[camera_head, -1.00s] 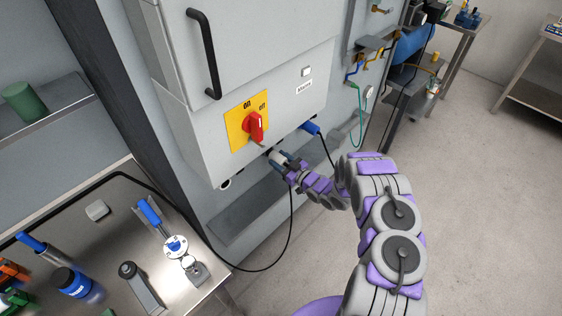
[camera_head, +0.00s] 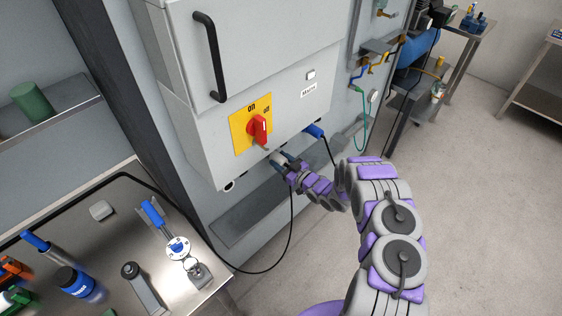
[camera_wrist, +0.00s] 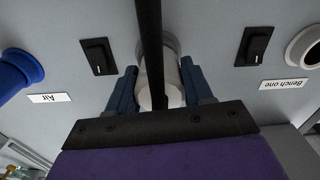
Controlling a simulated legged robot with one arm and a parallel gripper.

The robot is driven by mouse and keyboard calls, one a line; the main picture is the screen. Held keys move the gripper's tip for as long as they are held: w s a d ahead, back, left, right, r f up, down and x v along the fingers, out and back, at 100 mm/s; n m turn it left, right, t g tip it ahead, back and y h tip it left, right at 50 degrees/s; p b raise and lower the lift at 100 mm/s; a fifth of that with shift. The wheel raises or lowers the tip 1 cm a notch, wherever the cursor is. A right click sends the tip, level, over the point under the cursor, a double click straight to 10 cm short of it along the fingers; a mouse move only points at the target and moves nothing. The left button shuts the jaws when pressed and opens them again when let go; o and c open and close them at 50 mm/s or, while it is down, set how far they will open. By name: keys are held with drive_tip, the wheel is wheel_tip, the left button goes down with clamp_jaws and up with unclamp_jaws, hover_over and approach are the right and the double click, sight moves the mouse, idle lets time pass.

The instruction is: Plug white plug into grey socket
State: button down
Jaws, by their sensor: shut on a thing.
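The white plug (camera_wrist: 160,88) sits between the two blue fingers of my gripper (camera_wrist: 160,68), which is shut on it. A black cable runs from the plug across the middle of the wrist view. The plug's far end is up against the grey underside of the cabinet. The grey socket behind it is hidden by plug and cable, so I cannot tell how deep the plug sits. In the head view my gripper (camera_head: 283,162) is at the cabinet's lower edge, below the red switch (camera_head: 259,130).
A blue plug (camera_wrist: 18,72) labelled Air sits left in the wrist view. An empty round socket (camera_wrist: 303,46) labelled Bench one is right. Two black rocker switches flank my gripper. In the head view, a metal bench (camera_head: 112,245) with tools stands at lower left.

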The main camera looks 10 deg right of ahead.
drive_tip(key=shift+c, duration=0.8)
unclamp_jaws()
drive_tip(key=shift+b+v, duration=0.5)
drive_tip(key=shift+v, duration=0.95)
drive_tip(key=shift+s+d, duration=0.45)
drive_tip(key=shift+s, duration=0.15)
drive_tip(key=shift+s, duration=0.1)
drive_tip(key=p+v, duration=0.1)
drive_tip(key=v, duration=1.6)
drive_tip(key=shift+d+p, duration=0.25)
drive_tip(key=shift+p, duration=0.15)
drive_tip(key=shift+s, duration=0.1)
